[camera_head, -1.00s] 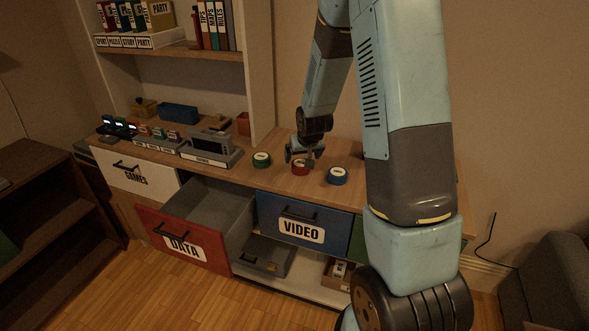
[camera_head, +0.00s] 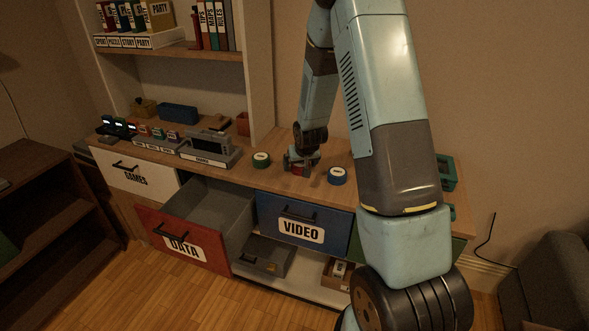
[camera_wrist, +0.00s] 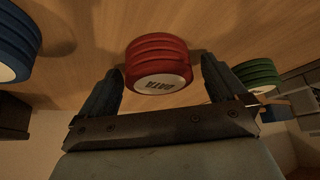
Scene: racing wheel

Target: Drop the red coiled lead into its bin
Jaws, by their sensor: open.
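The red coiled lead (camera_wrist: 157,60), with a pale face labelled DATA, stands on the wooden cabinet top. In the wrist view my gripper (camera_wrist: 162,80) is open, with one finger on each side of the lead's lower part. I cannot tell whether the fingers touch it. In the head view my gripper (camera_head: 300,160) is down at the red lead (camera_head: 295,170) and hides much of it. The red drawer labelled DATA (camera_head: 183,243) is pulled out at the cabinet's left front, and its grey inside (camera_head: 205,190) looks empty.
A green coil (camera_head: 261,160) stands left of the red one and a blue coil (camera_head: 337,176) stands right. The blue VIDEO drawer (camera_head: 303,222) is shut. A grey device (camera_head: 212,147) and small items crowd the top's left end. A tall shelf rises behind.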

